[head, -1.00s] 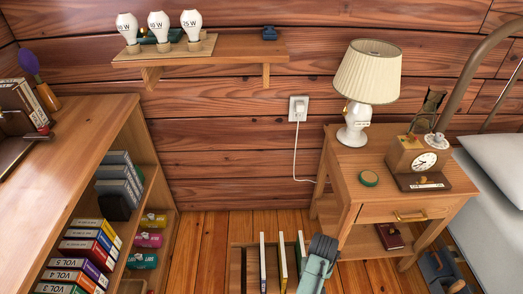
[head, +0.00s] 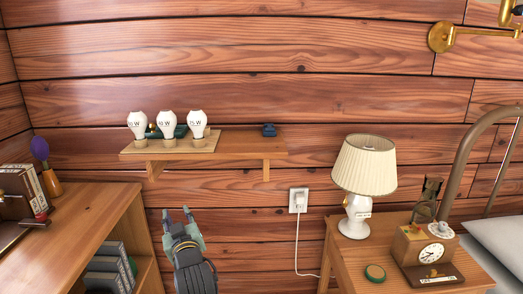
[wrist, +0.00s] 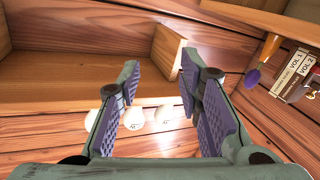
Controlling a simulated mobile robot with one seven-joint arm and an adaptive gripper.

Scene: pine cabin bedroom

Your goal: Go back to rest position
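My gripper (head: 177,211) is raised in front of the plank wall, below the left part of the wall shelf (head: 235,146), with its fingers pointing up. In the wrist view my gripper (wrist: 160,68) has its two purple-padded fingers spread apart with nothing held between them. Beyond the fingers the shelf (wrist: 70,80) and several white bulbs show. In the head view the bulbs stand upright in a row on a wooden holder on the shelf: a left one (head: 138,124), a middle one (head: 167,123) and a right one (head: 198,123).
A bookcase (head: 95,225) stands at the left with a purple-headed item (head: 40,149) on top. A cord runs from the wall outlet (head: 298,200).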

